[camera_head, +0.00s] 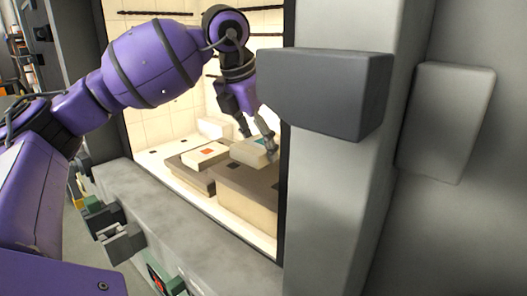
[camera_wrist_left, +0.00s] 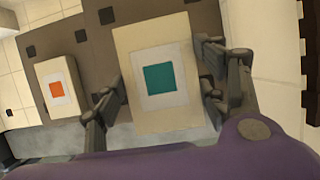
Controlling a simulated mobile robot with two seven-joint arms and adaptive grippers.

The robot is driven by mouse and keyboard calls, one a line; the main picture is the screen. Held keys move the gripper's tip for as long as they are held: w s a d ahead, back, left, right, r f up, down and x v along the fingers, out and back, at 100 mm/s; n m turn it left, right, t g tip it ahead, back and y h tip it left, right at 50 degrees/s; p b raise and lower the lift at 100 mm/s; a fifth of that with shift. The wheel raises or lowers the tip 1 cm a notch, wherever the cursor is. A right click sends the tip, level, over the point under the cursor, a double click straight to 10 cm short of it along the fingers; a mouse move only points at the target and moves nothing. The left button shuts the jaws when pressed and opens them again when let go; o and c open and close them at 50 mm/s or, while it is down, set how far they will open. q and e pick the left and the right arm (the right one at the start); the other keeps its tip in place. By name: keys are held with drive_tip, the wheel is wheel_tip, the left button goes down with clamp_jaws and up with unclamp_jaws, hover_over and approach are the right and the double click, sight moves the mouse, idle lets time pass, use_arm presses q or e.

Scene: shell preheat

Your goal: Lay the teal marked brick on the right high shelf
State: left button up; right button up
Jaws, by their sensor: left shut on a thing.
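The teal marked brick (camera_wrist_left: 160,78) is a cream block with a teal square in a white border. In the left wrist view it lies between the two fingers of my left gripper (camera_wrist_left: 155,95), which is shut on it. In the head view my left gripper (camera_head: 258,140) reaches down inside the lit chamber, with the brick (camera_head: 250,152) at its fingertips, over the right high shelf (camera_head: 245,190). I cannot tell whether the brick touches the shelf. My right gripper is not in view.
An orange marked brick (camera_head: 206,154) lies on the lower brown shelf (camera_head: 190,172) to the left; it also shows in the left wrist view (camera_wrist_left: 57,88). A grey block (camera_head: 325,92) juts out at the chamber opening's right side. A grey sill (camera_head: 185,225) runs along the front.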

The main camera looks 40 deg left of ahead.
sight(260, 142)
use_arm(q)
drive_tip(key=shift+w+a+f, duration=0.1)
drive_tip(key=shift+w+f, duration=0.45)
drive_tip(key=shift+f, duration=0.8)
drive_tip(key=shift+w+f, duration=0.1)
drive_tip(key=shift+f, duration=0.8)
drive_tip(key=o, duration=1)
drive_tip(key=shift+f, duration=0.2)
drive_tip(key=shift+c, duration=0.2)
drive_tip(key=o, duration=0.5)
drive_tip(key=shift+r, duration=0.1)
drive_tip(key=shift+c, duration=0.2)
drive_tip(key=shift+s+a+r, duration=0.1)
drive_tip(key=shift+r, duration=0.3)
drive_tip(key=v, duration=1.1)
drive_tip(key=shift+s+r, duration=0.1)
drive_tip(key=shift+r, duration=0.1)
